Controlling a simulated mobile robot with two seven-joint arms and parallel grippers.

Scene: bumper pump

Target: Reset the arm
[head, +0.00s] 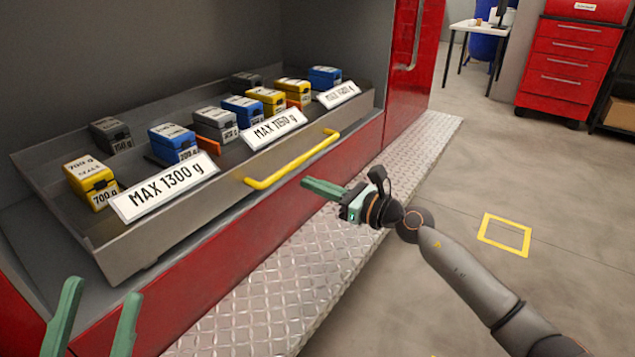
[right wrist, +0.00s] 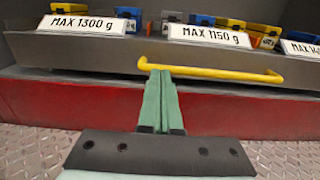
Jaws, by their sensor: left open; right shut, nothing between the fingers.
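My right arm comes in from the lower right in the head view. Its gripper (head: 322,188) is shut and empty, just below and in front of the yellow handle (head: 290,162) of the drawer (head: 150,245). In the right wrist view the shut green fingers (right wrist: 160,80) point at the drawer front, and their tips overlap the left end of the yellow handle (right wrist: 215,73); I cannot tell whether they touch it. My left gripper (head: 97,300) is at the lower left of the head view, open and empty, its two green fingers apart in front of the red panel.
The drawer holds several blue, yellow and grey boxes, including a yellow 700 g box (head: 90,185), behind the signs MAX 1300 g (head: 165,187), MAX 1150 g (head: 274,129) and a third. A metal tread plate (head: 290,290) runs below. Open floor (head: 560,200) lies right, with a red cabinet (head: 568,65) beyond.

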